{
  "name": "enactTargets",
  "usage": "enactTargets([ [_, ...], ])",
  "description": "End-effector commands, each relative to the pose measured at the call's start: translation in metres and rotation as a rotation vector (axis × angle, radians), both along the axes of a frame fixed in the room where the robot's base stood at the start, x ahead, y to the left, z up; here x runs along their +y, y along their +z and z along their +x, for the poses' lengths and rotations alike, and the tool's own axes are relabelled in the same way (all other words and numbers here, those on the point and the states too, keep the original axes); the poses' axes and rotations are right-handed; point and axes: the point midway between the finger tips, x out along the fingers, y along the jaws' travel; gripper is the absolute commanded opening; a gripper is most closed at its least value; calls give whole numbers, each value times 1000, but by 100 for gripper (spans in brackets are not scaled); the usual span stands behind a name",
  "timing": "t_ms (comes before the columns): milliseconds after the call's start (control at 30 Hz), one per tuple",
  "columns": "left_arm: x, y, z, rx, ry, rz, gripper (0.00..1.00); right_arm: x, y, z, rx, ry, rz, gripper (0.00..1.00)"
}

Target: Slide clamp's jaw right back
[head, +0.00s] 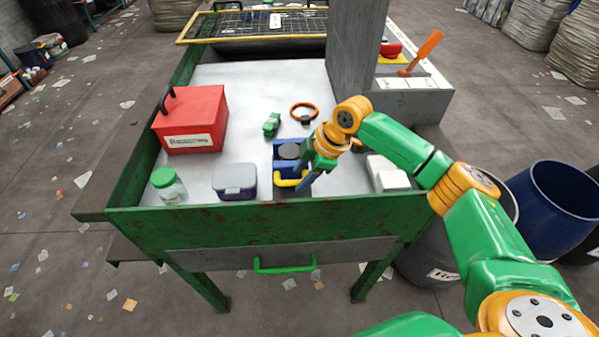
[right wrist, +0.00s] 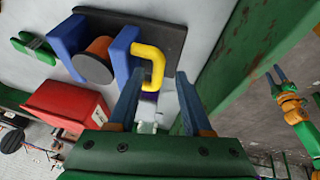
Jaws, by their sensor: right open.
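The clamp stands near the table's front edge. It has a dark base plate, a far blue jaw (right wrist: 68,36), a near blue jaw (right wrist: 122,50) and a yellow handle (right wrist: 154,62) on the near jaw. A cylinder (right wrist: 94,62) with a dark top (head: 289,151) sits between the jaws. My right gripper (head: 304,182) is open beside the handle. In the right wrist view its fingertips (right wrist: 157,76) lie on either side of the handle's line; contact is not clear. My left gripper (right wrist: 275,76) shows small at the right wrist view's edge, its fingers apart and empty.
A red box (head: 190,119), a lidded container (head: 234,181) and a jar (head: 167,184) stand to the left. A green object (head: 271,124) and an orange ring (head: 304,105) lie behind. A white block (head: 387,173) is right of the gripper. A green rim (head: 238,219) borders the front.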

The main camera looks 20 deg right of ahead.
Motion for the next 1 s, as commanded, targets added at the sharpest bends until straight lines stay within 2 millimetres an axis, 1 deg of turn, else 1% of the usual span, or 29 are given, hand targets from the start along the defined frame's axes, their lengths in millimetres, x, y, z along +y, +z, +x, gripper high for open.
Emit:
enactTargets([
  [100,0,1,0,1,0,0,50,2,-8,2,1,0,-1,50],
  [300,0,1,0,1,0,0,50,3,-8,2,-1,0,-1,50],
  [367,0,1,0,0,0,0,50,3,-8,2,-1,0,-1,33],
  [400,0,1,0,0,0,0,50,3,-8,2,-1,0,-1,23],
  [467,0,1,0,0,0,0,50,3,-8,2,-1,0,-1,6],
  [500,0,1,0,0,0,0,50,3,-8,2,-1,0,-1,0],
  [1000,0,1,1,-1,0,0,50,3,-8,2,-2,0,-1,0],
])
